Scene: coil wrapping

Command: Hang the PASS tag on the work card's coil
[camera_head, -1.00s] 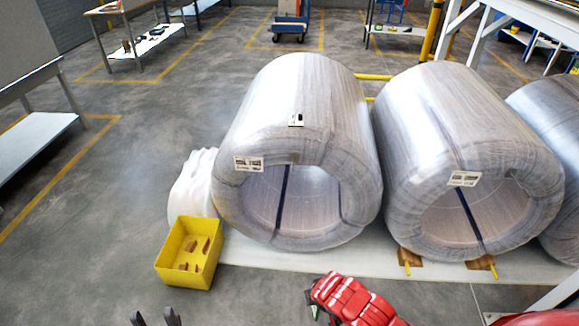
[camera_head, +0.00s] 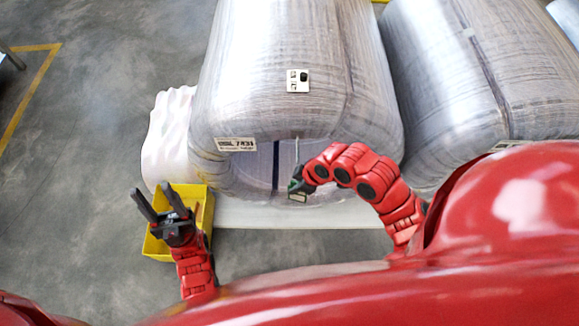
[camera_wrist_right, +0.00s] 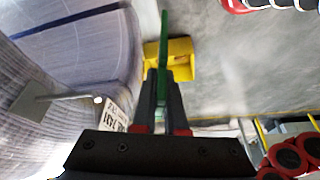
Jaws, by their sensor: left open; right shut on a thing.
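The left wrapped coil (camera_head: 270,50) carries a white label (camera_head: 236,144) reading about "7431", partly legible, and a small white card with a black part (camera_head: 298,80). A thin light rod (camera_head: 297,150) sticks out at its front; the rod with a pale tip shows in the right wrist view (camera_wrist_right: 60,99). My right gripper (camera_head: 296,187) is shut on a thin green-edged tag (camera_wrist_right: 164,50), in front of the coil's bore just below the rod, apart from it. The tag's writing is not readable. My left gripper (camera_head: 152,190) is open and empty above the yellow bin.
The yellow bin (camera_head: 160,247) stands on the floor at the left, beside a white wavy bundle (camera_head: 168,140). A second wrapped coil (camera_head: 440,70) stands close on the right. A pale platform (camera_head: 270,214) lies under the coils.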

